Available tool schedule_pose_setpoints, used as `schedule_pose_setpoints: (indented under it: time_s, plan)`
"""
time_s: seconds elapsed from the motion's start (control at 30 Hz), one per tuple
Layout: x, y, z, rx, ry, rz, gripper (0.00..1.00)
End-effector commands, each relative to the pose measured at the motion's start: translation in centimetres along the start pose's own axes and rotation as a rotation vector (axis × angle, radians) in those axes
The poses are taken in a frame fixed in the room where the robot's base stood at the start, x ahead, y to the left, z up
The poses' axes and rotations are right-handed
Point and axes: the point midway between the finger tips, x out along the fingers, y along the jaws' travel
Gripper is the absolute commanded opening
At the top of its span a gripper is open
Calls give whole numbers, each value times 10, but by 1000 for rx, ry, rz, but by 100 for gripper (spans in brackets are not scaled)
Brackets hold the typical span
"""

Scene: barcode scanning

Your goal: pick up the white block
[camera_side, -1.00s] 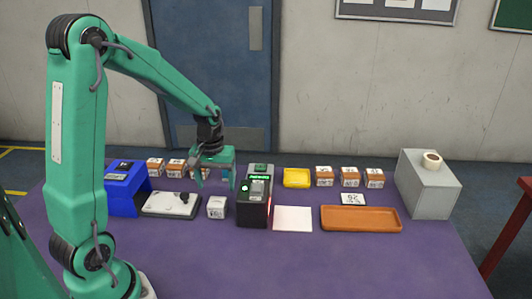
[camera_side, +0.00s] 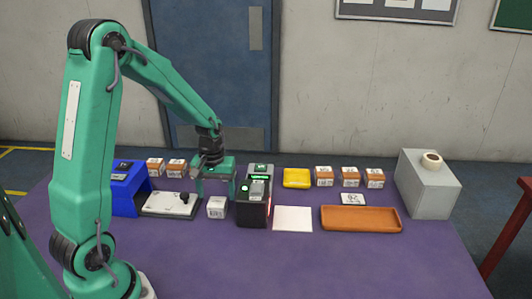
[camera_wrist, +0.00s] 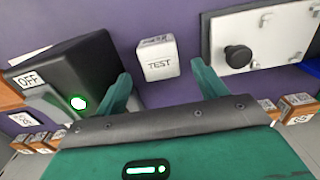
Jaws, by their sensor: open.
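The white block (camera_side: 217,207) stands on the purple table between the white plate and the black scanner in the side view. In the wrist view the white block (camera_wrist: 158,58) carries the word TEST on one face and shows just beyond the gap between my fingers. My gripper (camera_side: 216,190) is open and empty, with its fingers pointing down above and slightly behind the block. In the wrist view my gripper (camera_wrist: 160,82) has its two green fingers spread wide, with nothing between them touching the block.
The black scanner (camera_side: 254,208) stands close to the right of the block. A white plate with a black knob (camera_side: 168,204) and a blue box (camera_side: 126,190) are to the left. A white pad (camera_side: 293,219), orange tray (camera_side: 361,226) and yellow tray (camera_side: 296,172) lie right. Several brown-and-white boxes (camera_side: 350,177) line the back.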

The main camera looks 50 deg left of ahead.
Motion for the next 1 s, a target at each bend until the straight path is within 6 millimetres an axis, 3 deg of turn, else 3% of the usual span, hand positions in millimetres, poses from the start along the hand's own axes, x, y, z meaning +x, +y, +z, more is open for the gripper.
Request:
schedule_pose_setpoints:
  time_s: [0.5, 1.0]
  plan:
    - [47, 0, 5, 0, -3, -1, 71]
    - [50, 0, 4, 0, -1, 0, 71]
